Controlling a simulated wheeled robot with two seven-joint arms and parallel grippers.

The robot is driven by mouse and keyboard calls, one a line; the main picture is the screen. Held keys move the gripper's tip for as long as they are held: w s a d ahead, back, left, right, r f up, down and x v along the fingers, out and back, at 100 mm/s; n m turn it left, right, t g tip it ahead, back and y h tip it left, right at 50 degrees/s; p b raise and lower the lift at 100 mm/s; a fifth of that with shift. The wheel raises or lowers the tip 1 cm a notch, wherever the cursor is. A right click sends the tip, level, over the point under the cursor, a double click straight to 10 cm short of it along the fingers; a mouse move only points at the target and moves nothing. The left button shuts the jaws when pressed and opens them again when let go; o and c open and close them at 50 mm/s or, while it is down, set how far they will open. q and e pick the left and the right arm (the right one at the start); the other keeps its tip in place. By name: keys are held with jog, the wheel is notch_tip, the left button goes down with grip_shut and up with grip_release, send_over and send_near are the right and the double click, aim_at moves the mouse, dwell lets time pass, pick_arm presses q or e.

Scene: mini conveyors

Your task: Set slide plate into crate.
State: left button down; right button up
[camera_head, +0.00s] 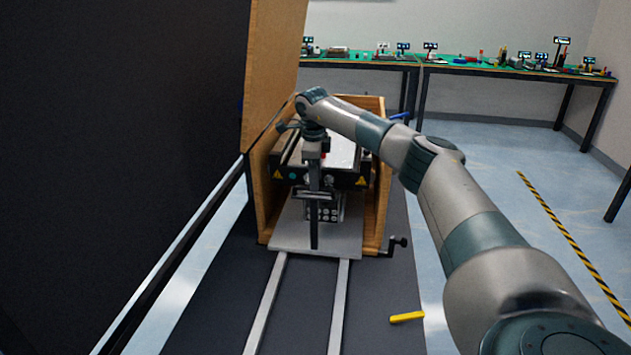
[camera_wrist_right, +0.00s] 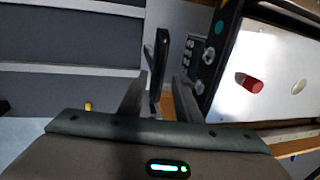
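The grey slide plate (camera_head: 287,232) lies on two rails and sits mostly inside the wooden crate (camera_head: 371,225), its front end at the crate's open front. A black conveyor unit (camera_head: 345,182) with warning labels rides on it. A dark upright bar (camera_head: 314,225) stands at the plate's front. My right gripper (camera_head: 314,193) is over the front of the plate, in front of the unit. In the right wrist view its fingers (camera_wrist_right: 158,98) are apart, with the dark bar (camera_wrist_right: 161,60) showing between them; contact cannot be told. My left gripper is out of view.
Two light rails (camera_head: 265,305) run toward me on the dark surface. A crank (camera_head: 398,244) sits at the crate's right front; a yellow piece (camera_head: 406,317) lies nearby. A tall wooden panel (camera_head: 270,60) stands at the left. Work tables (camera_head: 480,70) are far back.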

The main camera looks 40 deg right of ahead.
jog(key=shift+d+f, duration=0.1)
jog(key=shift+f, duration=0.8)
jog(key=c, duration=0.7)
grip_shut()
jog(key=shift+w+d, duration=0.1)
